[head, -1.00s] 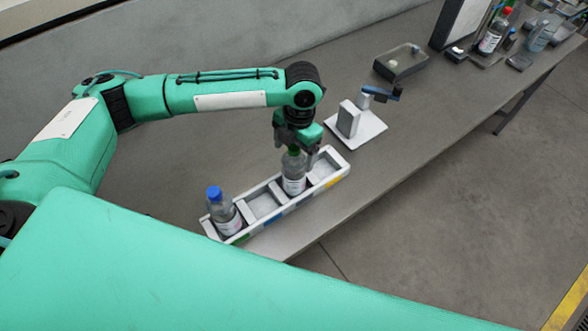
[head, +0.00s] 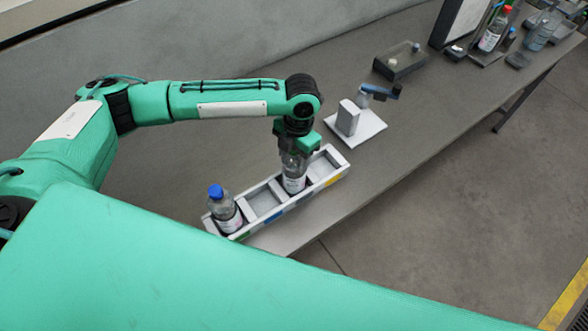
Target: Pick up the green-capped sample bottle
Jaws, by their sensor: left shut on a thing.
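The green-capped sample bottle (head: 294,183) stands upright in a compartment of the white rack (head: 330,185), right of the rack's middle. My left gripper (head: 294,155) points down over it and is shut on its upper part. The gripper hides the bottle's cap; the clear body and white label show below. The bottle's base is hidden by the rack's front wall. My right gripper is out of view.
A blue-capped bottle (head: 223,211) stands in the rack's left end compartment. A white-based device with a grey block (head: 348,118) is just behind the rack. A dark box (head: 400,62) and a red-capped bottle (head: 492,33) are farther back. Bare table lies left of the rack.

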